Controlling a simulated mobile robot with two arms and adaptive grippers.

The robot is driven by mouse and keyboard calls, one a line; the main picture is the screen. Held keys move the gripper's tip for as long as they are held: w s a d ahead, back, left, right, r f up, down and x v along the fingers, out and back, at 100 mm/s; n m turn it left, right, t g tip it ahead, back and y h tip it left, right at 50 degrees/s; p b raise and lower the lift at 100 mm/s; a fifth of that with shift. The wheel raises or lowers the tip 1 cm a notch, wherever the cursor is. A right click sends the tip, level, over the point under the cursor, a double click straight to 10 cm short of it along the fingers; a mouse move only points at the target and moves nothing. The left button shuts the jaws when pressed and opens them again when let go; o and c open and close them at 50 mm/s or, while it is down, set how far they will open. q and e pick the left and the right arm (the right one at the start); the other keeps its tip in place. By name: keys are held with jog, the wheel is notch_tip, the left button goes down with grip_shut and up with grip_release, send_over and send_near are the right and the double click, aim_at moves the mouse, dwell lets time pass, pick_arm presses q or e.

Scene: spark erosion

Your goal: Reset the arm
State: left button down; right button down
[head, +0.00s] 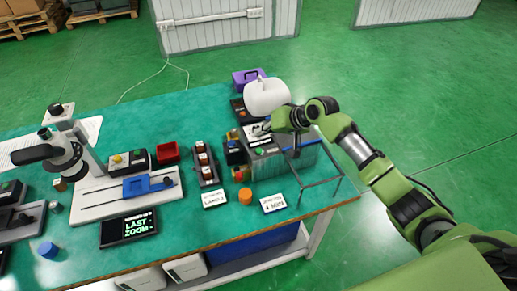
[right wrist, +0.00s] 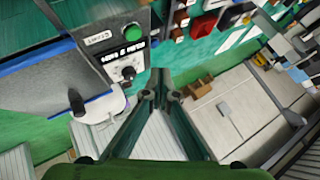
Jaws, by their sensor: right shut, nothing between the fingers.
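My right arm reaches in from the right over the green table (head: 150,120) in the head view. My right gripper (head: 262,128) is small there, close to the top of a grey machine box and partly hidden by its own wrist. In the right wrist view the two fingers of this gripper (right wrist: 160,95) meet at their tips, with nothing between them. A control panel (right wrist: 112,45) with a green button (right wrist: 133,32) and a black knob (right wrist: 128,73) lies to the left of the fingers. I cannot tell whether the fingertips touch anything. My left gripper is not in view.
A white rounded object (head: 266,96) stands beside my right wrist. A dark frame (head: 322,184) sticks up at the table's right end. A microscope (head: 65,150), a red tray (head: 167,153) and an orange cylinder (head: 245,196) stand on the table. Green floor (head: 430,80) is clear behind.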

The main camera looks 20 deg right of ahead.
jog(key=s+a+f+n+g+h, duration=0.15)
jog(key=s+a+f, duration=0.3)
jog(key=s, duration=0.65)
jog(key=s+a+f+n+g, duration=0.1)
jog(key=s+a+f+n, duration=0.15)
jog(key=s+f, duration=0.6)
jog(key=s+d+r+g+h, duration=0.15)
jog(key=s+d, duration=0.25)
jog(key=s, duration=0.7)
jog(key=s+d+r+h, duration=0.2)
jog(key=s+d+r, duration=0.1)
jog(key=s, duration=0.8)
notch_tip(320, 180, down, 30)
jog(key=s+g+b, duration=0.1)
jog(key=b, duration=0.3)
jog(key=s+d+f+g+b, duration=0.1)
jog(key=s+d+f+b, duration=0.2)
jog(key=s+f, duration=1.4)
notch_tip(320, 180, down, 4)
jog(key=shift+s+r+h+b, duration=0.2)
jog(key=shift+h+b, duration=0.1)
jog(key=shift+b, duration=0.15)
